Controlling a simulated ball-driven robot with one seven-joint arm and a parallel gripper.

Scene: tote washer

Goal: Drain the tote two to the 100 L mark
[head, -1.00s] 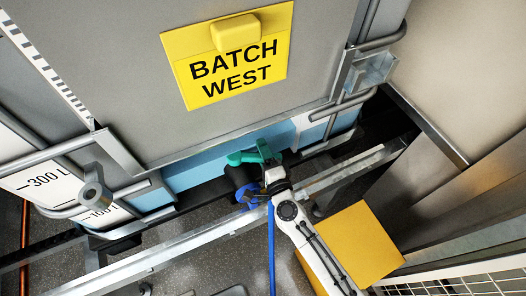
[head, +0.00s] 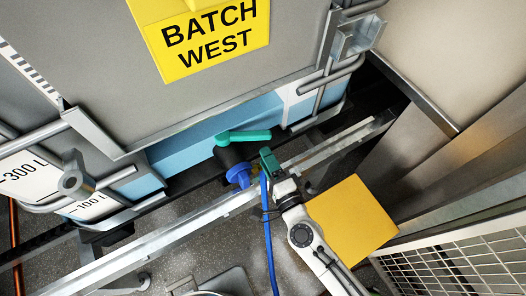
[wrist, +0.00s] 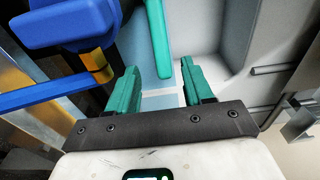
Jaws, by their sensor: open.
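The tote (head: 90,75) is a grey-clad caged tank with a yellow BATCH WEST sign (head: 208,38); no "two" label shows. Its scale (head: 30,178) at lower left shows 300 L and a partly covered 100 L mark. Light blue (head: 185,148) shows below the cladding; I cannot tell the exact level. The outlet valve has a teal handle (head: 243,136), a black body (head: 231,157) and a blue end (head: 238,176). The handle points right, roughly across the outlet. My gripper (head: 268,161) is open and empty, just below right of the handle. The handle (wrist: 157,38) lies ahead of the fingers (wrist: 160,88), apart from them.
A blue hose (head: 270,245) runs down beside my arm. A metal rail (head: 195,225) crosses below the valve. A yellow box (head: 352,222) stands right of my arm, with a wire mesh panel (head: 450,265) at lower right. Dark floor lies at lower left.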

